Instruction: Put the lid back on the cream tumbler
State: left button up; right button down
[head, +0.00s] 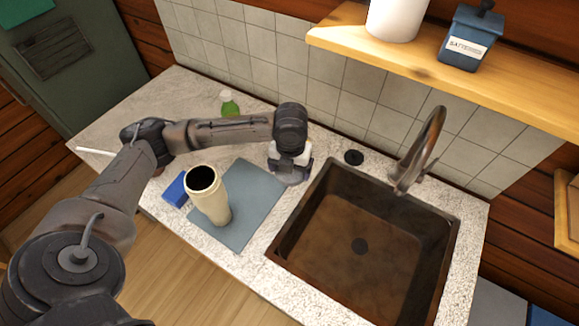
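The cream tumbler (212,201) stands upright on a grey-blue mat (258,190) on the counter. Its top is open and shows a dark inside. My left gripper (290,172) points down at the mat's right back corner, to the right of and behind the tumbler. Its fingers look spread around a grey round piece (291,179), which may be the lid. I cannot tell whether they grip it. A small black disc (354,157) lies on the counter behind the sink; I cannot tell if it is a lid or a stopper. My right gripper is not in view.
A sink (300,238) with a curved tap (425,150) is to the right. A blue sponge-like block (176,189) lies left of the tumbler. A green bottle (229,104) stands behind my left arm. A wooden shelf (350,38) overhangs the back right.

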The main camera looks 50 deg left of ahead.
pick_arm(q)
jog(key=s+d+r+n+p, duration=0.4)
jog(key=d+r+n+p, duration=0.3)
jog(key=r+n+p, duration=0.4)
jog(key=s+d+r+n+p, duration=0.4)
jog(key=d+r+n+p, duration=0.3)
jog(key=r+n+p, duration=0.4)
jog(key=n+p, duration=0.6)
jog(key=n, duration=0.1)
jog(key=shift+s, duration=0.4)
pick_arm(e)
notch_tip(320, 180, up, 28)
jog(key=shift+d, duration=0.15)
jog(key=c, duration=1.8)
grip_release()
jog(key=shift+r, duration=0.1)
